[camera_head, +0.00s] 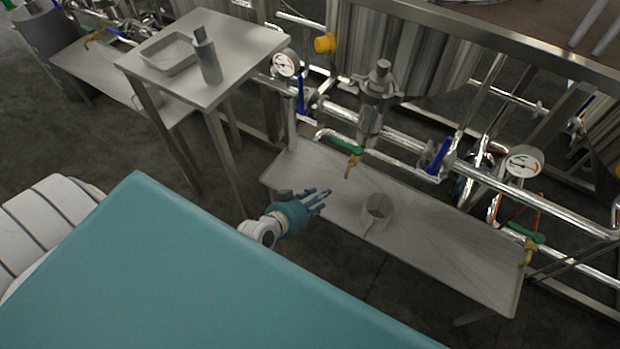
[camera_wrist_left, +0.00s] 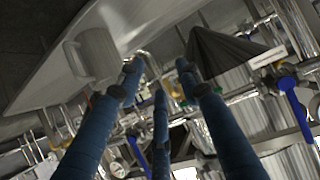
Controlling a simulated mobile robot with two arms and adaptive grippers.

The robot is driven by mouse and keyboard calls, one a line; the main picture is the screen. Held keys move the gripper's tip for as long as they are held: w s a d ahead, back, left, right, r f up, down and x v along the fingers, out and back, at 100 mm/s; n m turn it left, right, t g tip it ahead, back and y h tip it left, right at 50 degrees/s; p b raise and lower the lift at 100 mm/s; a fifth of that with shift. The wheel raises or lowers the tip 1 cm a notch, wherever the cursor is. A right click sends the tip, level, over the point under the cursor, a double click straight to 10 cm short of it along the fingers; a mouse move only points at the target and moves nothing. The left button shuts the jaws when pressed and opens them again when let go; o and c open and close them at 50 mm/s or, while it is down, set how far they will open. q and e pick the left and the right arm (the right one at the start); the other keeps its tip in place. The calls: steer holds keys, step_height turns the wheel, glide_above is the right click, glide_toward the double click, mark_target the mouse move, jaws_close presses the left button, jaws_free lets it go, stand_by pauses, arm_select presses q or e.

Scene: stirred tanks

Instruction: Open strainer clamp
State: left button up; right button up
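The strainer (camera_head: 371,118) is a grey metal cylinder on the pipework, right of centre in the head view. Its clamp (camera_head: 378,88) appears to be the wider band near the top, under a small knob; whether it is open or shut is too small to tell. My left gripper (camera_head: 318,199) has a teal palm and blue fingers. It is open and empty, lower and left of the strainer and well apart from it, by the bench's front left part. Its three spread fingers also show in the left wrist view (camera_wrist_left: 160,85). My right gripper is not in view.
A low metal bench (camera_head: 440,255) below the pipes bears a metal jug (camera_head: 378,208). Blue-handled valves (camera_head: 437,157), a green-handled tap (camera_head: 346,145) and a gauge (camera_head: 286,64) crowd the pipes. A taller table (camera_head: 235,38) at upper left holds a tray (camera_head: 168,54) and a bottle (camera_head: 207,60).

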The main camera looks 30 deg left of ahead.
arm_select(q)
steer(key=shift+g, duration=0.4)
steer(key=shift+s+a+f, duration=0.2)
steer(key=shift+s+f, duration=0.35)
steer(key=shift+f, duration=0.4)
steer(key=shift+s+a+f, duration=0.15)
steer(key=shift+s+f, duration=0.4)
steer(key=shift+f, duration=0.35)
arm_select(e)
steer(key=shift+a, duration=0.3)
